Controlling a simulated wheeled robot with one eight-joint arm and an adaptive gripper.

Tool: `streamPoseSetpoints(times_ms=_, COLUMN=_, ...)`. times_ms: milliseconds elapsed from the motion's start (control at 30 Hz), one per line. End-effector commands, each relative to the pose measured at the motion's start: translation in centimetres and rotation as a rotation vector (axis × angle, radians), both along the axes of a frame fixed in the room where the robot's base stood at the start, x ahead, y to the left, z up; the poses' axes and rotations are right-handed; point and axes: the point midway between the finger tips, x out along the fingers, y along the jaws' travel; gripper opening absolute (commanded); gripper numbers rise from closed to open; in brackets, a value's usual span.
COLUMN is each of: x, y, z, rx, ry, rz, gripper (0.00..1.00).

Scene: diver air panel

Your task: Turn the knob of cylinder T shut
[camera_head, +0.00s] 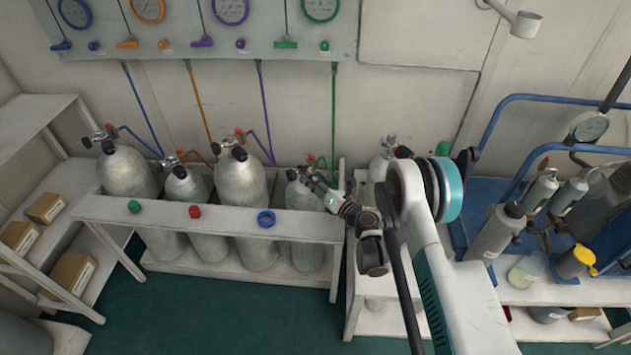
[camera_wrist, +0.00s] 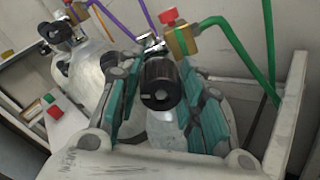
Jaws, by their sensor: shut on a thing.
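Silver cylinders stand in a white rack below the gauge panel; I cannot read a letter T on any of them. My gripper (camera_head: 322,187) is at the rightmost rack cylinder (camera_head: 304,196), which has the green hose (camera_head: 334,112). In the wrist view, the black ribbed valve knob (camera_wrist: 160,83) of this cylinder faces the camera. The teal-padded fingers of my gripper (camera_wrist: 157,97) are shut on the knob, one on each side. A brass fitting (camera_wrist: 181,41) with a red top sits just behind the knob.
Another cylinder (camera_head: 380,167) stands right of the rack. A blue-railed cart (camera_head: 512,100) with equipment is at the right. Green floor is clear in front.

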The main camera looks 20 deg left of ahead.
Motion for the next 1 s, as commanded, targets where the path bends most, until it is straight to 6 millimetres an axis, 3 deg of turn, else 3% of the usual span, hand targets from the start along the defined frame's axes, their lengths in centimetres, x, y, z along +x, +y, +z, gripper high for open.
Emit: streamPoseSetpoints(times_ms=1000, x=0.07, y=-0.13, z=-0.30, rx=0.502, ry=0.823, rz=0.001, gripper=0.10)
